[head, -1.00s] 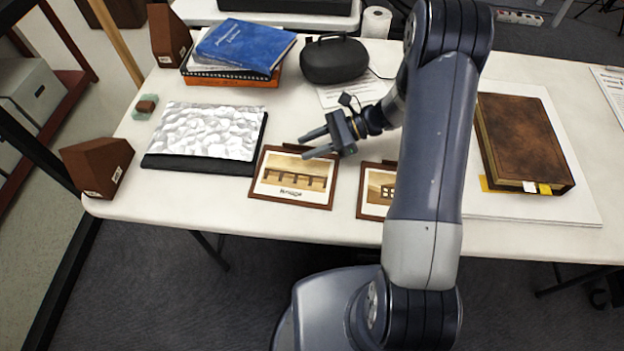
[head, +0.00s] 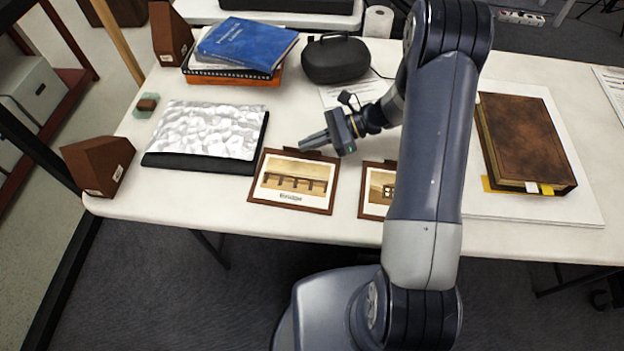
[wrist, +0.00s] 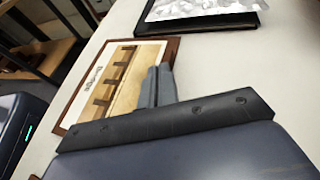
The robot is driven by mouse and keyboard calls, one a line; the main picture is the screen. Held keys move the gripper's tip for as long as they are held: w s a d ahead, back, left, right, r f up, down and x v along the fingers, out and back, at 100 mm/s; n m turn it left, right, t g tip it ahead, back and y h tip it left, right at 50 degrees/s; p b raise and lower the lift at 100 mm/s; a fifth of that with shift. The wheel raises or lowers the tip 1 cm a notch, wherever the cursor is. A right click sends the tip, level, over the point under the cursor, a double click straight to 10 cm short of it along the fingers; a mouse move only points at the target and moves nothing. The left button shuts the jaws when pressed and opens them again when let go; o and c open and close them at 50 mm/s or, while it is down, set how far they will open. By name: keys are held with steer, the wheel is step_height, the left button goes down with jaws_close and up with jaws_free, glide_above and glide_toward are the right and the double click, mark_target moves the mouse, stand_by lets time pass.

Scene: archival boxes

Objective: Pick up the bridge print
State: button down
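The bridge print (head: 293,179) is a brown-framed card with a sepia picture of a bridge and a blurred caption. It lies flat near the table's front edge. My gripper (head: 304,143) is just above its far edge in the head view, its fingers together. In the wrist view the closed fingers (wrist: 160,78) overlap the edge of the bridge print (wrist: 125,84). I see nothing held between them. Whether the fingertips touch the print or its small top tab, I cannot tell.
A second framed print (head: 375,190) lies to the right, partly hidden by my arm. A black folder with a crumpled silvery sheet (head: 208,130) lies to the left. A brown book (head: 525,140) rests on a white board at right. A black case (head: 335,60) stands behind.

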steer(key=shift+s+f, duration=0.3)
steer(key=shift+f, duration=0.2)
steer(key=shift+s+f, duration=0.25)
steer(key=shift+f, duration=0.2)
step_height(320, 180, up, 10)
steer(key=p, duration=0.1)
steer(key=shift+w+r, duration=0.25)
steer(key=shift+d, duration=0.1)
steer(key=c, duration=2.1)
jaws_free()
steer(key=o, duration=1.7)
steer(key=shift+c, duration=0.2)
